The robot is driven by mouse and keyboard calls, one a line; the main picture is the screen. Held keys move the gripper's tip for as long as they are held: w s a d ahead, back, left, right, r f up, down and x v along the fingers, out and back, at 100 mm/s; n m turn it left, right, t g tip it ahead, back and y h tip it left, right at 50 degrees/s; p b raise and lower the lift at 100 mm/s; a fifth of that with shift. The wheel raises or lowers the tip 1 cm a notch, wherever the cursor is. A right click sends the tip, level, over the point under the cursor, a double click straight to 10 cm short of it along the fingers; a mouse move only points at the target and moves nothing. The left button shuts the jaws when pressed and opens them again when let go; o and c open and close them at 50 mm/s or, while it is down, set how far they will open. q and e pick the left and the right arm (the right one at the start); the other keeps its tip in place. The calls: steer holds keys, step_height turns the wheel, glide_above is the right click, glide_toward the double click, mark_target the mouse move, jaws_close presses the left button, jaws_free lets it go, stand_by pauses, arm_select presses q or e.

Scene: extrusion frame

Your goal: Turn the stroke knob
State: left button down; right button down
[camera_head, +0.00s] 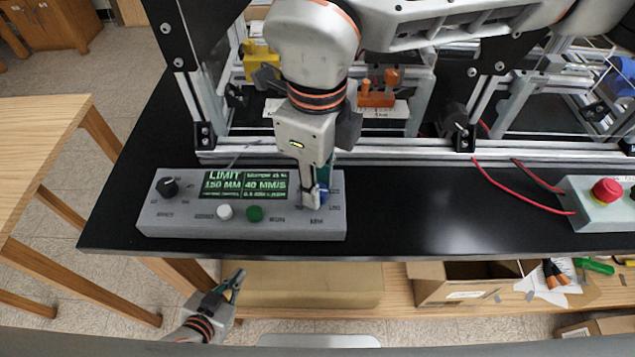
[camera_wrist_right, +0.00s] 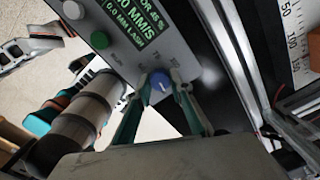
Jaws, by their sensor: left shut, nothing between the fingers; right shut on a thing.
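The grey control box (camera_head: 160,218) sits at the front left of the black table. The blue knob (camera_head: 323,193) is at its right end, above a label reading MM, mostly covered by my right gripper (camera_head: 318,196). In the right wrist view the blue knob (camera_wrist_right: 160,84) has a white pointer mark, and my right gripper's (camera_wrist_right: 158,92) teal fingers are shut on its two sides. The display (camera_head: 245,184) reads LIMIT 150 MM and 40 MM/S. My left gripper (camera_head: 236,282) is shut and empty, low in front of the table's edge.
The box also has a black knob (camera_head: 167,187), a white button (camera_head: 225,212) and a green button (camera_head: 255,214). An aluminium extrusion frame (camera_head: 400,152) stands behind it. A box with a red button (camera_head: 606,190) and red wires lies at the right. Bare black table lies between.

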steer(key=n, duration=0.3)
steer(key=shift+n+b, duration=0.4)
steer(key=n, duration=0.4)
stand_by(0.4)
steer(key=c, duration=1.8)
jaws_free()
step_height(320, 180, up, 12)
steer(key=shift+r, duration=0.1)
